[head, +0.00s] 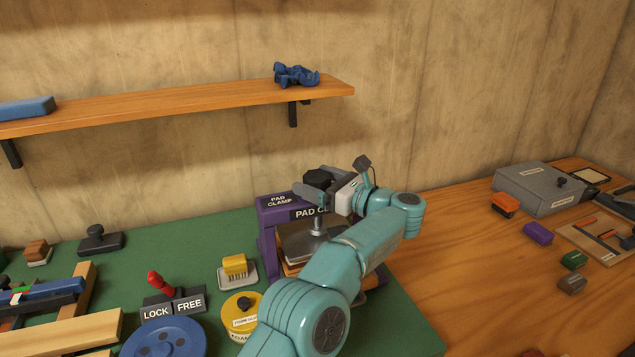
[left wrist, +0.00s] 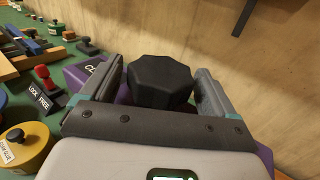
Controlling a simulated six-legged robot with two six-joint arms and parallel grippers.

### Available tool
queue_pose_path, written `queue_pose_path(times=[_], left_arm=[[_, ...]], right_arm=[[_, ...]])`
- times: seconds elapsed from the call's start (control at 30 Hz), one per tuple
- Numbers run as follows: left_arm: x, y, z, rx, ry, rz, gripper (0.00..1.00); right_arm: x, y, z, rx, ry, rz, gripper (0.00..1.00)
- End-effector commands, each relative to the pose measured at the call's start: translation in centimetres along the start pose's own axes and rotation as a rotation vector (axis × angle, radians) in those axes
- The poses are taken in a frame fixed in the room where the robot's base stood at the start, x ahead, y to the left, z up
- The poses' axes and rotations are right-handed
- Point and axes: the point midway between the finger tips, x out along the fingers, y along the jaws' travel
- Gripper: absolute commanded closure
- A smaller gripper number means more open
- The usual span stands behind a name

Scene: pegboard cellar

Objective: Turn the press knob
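The press knob (head: 318,178) is black and many-sided, on top of the purple pad clamp press (head: 267,238). In the left wrist view the knob (left wrist: 160,80) sits between the two fingers of my left gripper (left wrist: 160,88). My left gripper (head: 315,184) reaches the knob from the right in the head view, one finger on either side. The fingers are apart, with a narrow gap showing beside the knob at the left finger; contact at the right finger is unclear. My arm hides part of the press. My right gripper is not in view.
A yellow round tin (head: 241,312), a yellow brush (head: 235,266) and a red-handled lever (head: 160,284) stand left of the press on the green mat. A wooden shelf (head: 180,104) runs above.

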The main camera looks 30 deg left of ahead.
Motion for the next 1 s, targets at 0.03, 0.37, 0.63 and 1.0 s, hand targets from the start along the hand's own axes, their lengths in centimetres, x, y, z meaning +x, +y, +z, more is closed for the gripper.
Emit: queue_pose_path(times=[0.03,0.37,0.63,1.0], left_arm=[[0.0,0.0,0.0,0.0,0.001,0.001,0.11],[-3.3,-0.1,-0.2,0.0,0.002,-0.003,0.11],[-10.7,-0.1,0.1,0.0,0.001,-0.003,0.11],[-16.0,-0.1,0.2,0.002,0.0,0.0,0.11]], right_arm=[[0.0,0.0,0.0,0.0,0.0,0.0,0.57],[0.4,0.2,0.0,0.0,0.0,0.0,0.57],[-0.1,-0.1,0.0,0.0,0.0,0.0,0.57],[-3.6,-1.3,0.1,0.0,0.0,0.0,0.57]])
